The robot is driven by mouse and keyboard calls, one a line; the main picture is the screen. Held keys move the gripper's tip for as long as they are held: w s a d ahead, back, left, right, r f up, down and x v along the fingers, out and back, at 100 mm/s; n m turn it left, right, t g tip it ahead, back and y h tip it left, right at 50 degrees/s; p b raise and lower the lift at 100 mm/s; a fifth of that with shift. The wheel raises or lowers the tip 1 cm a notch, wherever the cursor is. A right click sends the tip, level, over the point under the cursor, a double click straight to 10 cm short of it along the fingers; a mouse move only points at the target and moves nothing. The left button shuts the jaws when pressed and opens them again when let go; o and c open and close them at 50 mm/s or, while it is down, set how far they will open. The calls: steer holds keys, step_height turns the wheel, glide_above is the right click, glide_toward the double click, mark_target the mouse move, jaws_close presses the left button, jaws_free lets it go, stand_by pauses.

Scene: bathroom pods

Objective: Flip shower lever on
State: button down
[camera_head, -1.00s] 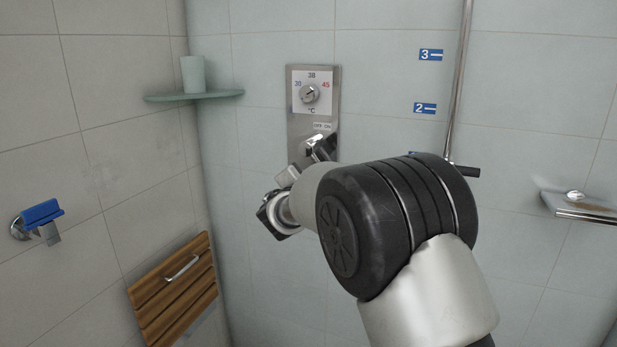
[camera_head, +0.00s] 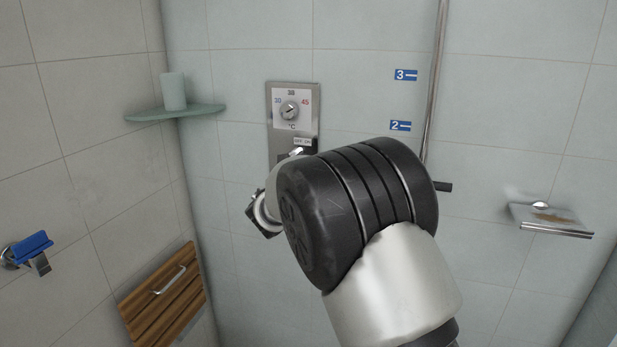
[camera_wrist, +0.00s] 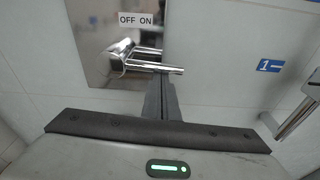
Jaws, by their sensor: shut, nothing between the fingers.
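The shower lever (camera_wrist: 120,60) is chrome, mounted on a steel wall plate (camera_head: 272,140) under an "OFF ON" label (camera_wrist: 135,20). In the wrist view its handle points right, toward the ON side. In the head view only a small bright bit of the lever (camera_head: 297,152) shows above my arm. My gripper (camera_wrist: 166,84) is shut and empty. Its fingers reach up to the lever's handle from below in the wrist view; I cannot tell whether they touch it. My arm hides the fingertips in the head view.
A temperature dial (camera_head: 290,110) sits above the lever. A vertical rail (camera_head: 434,80) and a soap dish (camera_head: 545,218) are on the right. A corner shelf (camera_head: 175,112) with a cup (camera_head: 173,91), a blue-handled fixture (camera_head: 32,246) and a wooden folding seat (camera_head: 165,295) are on the left.

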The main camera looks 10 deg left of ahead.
steer(key=shift+r, duration=0.35)
stand_by(0.4)
steer(key=shift+f, duration=0.1)
step_height(320, 180, down, 4)
steer(key=b, duration=0.3)
steer(key=s+r, duration=0.1)
steer(key=s, duration=0.8)
steer(key=shift+a+r+p, duration=0.2)
steer(key=shift+a+p, duration=0.1)
steer(key=shift+p, duration=0.05)
steer(key=shift+s, duration=0.15)
